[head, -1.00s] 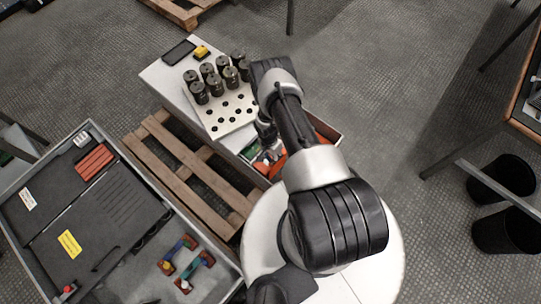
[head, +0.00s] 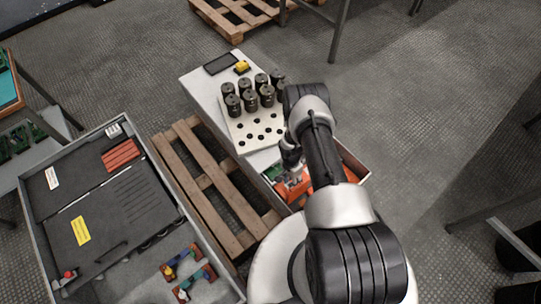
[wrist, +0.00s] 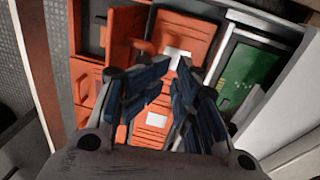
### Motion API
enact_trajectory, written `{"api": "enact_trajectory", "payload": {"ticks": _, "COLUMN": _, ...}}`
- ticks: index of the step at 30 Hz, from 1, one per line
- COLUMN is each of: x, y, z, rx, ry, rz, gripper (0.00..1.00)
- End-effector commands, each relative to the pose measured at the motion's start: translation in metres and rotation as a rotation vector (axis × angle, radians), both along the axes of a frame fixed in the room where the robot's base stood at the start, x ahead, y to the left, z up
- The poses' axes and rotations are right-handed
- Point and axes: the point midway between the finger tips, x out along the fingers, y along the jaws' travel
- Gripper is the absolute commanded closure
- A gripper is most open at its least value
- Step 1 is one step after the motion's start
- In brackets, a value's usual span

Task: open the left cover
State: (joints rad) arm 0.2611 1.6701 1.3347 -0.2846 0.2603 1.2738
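My gripper (head: 291,158) is over an open-topped box (head: 357,171) at the right end of the white bench. In the wrist view my gripper (wrist: 176,66) has a gap between its two blue-padded fingers, with nothing seen held. Orange panels lie in front of the fingers: one at the left (wrist: 88,92), a ribbed one (wrist: 185,40) further up, and another orange part (wrist: 152,125) showing between the fingers. I cannot tell for sure which is the left cover or whether the fingertips touch one. In the head view my arm hides part of the box.
A green circuit board (wrist: 248,72) lies right of the orange panels. The bench holds several dark capacitors (head: 251,100) on a perforated plate, a yellow item (head: 242,67) and a black tablet (head: 221,64). A wooden pallet (head: 205,182) and a grey case (head: 115,215) stand at the left.

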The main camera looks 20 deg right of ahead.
Motion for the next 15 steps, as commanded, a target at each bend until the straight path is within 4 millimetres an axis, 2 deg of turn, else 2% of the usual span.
{"api": "enact_trajectory", "payload": {"ticks": 15, "x": 0.036, "y": 0.011, "z": 0.005, "rx": 0.0, "ry": -0.002, "rz": -0.001, "gripper": 0.73}}
